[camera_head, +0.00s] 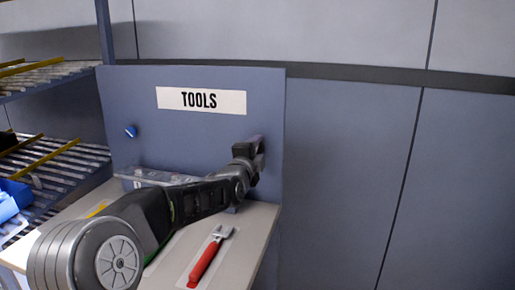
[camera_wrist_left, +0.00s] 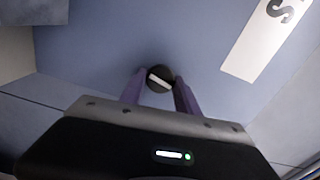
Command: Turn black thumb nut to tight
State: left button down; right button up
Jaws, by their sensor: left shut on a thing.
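The black thumb nut (camera_wrist_left: 159,79) shows in the left wrist view as a dark round knob with a white bar across its face, on the blue-grey panel. My left gripper (camera_wrist_left: 160,88) is shut on it, one finger on each side. In the head view my left gripper (camera_head: 255,155) reaches the right part of the panel (camera_head: 200,135), and the nut is hidden behind it there. The white bar lies slightly tilted from level in the wrist view. My right gripper is not in view.
A blue knob (camera_head: 130,131) with a white mark sits on the panel's left side. A TOOLS label (camera_head: 201,101) is above. A red-handled tool (camera_head: 206,262) lies on the bench (camera_head: 253,226). Shelves with rollers (camera_head: 55,160) and a blue bin (camera_head: 12,200) stand at left.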

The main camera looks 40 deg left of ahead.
pick_arm(q)
jog(key=shift+f, duration=0.1)
dwell(0.4)
jog(key=c, duration=1)
grip_release()
jog(key=shift+o, duration=0.2)
jog(key=b+v, duration=0.1)
jog(key=v, duration=0.6)
jog(key=shift+s+d, duration=0.15)
jog(key=shift+s, duration=0.25)
